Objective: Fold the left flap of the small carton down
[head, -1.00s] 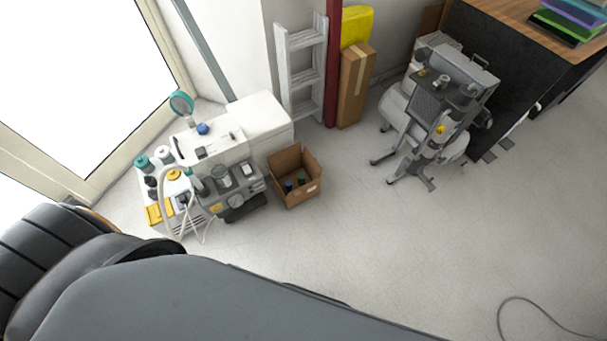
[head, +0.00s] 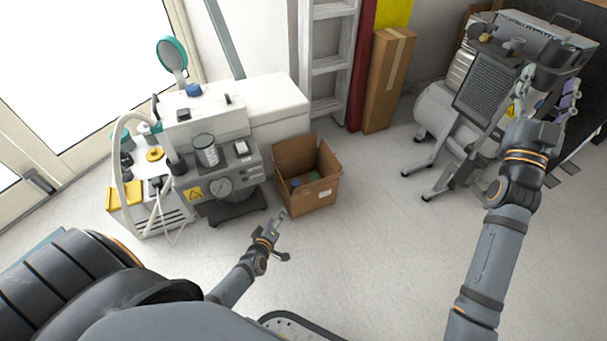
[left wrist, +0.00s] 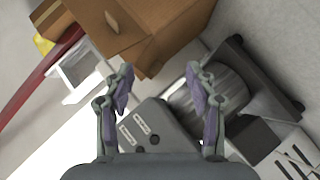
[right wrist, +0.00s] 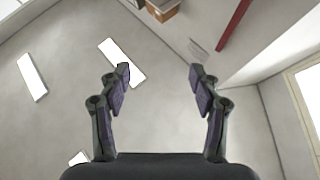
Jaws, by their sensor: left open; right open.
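The small carton (head: 313,196) is a brown open-topped box on the floor in the middle of the head view, with a few blue and green items inside. Flaps stand up at its back and right; the exact pose of its left flap is hard to tell. My left gripper (head: 281,215) is open and empty just in front of the carton's lower left corner. In the left wrist view the carton (left wrist: 175,22) lies beyond the open fingers (left wrist: 160,76), apart from them. My right gripper (head: 526,88) is open, far right of the carton; its fingers (right wrist: 160,74) hold nothing.
A grey compressor unit (head: 228,180) with a gauge and hoses stands close to the carton's left. A tall brown box (head: 388,80), a ladder (head: 328,67) and a red post are behind. A larger grey machine (head: 440,110) stands near my right gripper. Floor right of the carton is clear.

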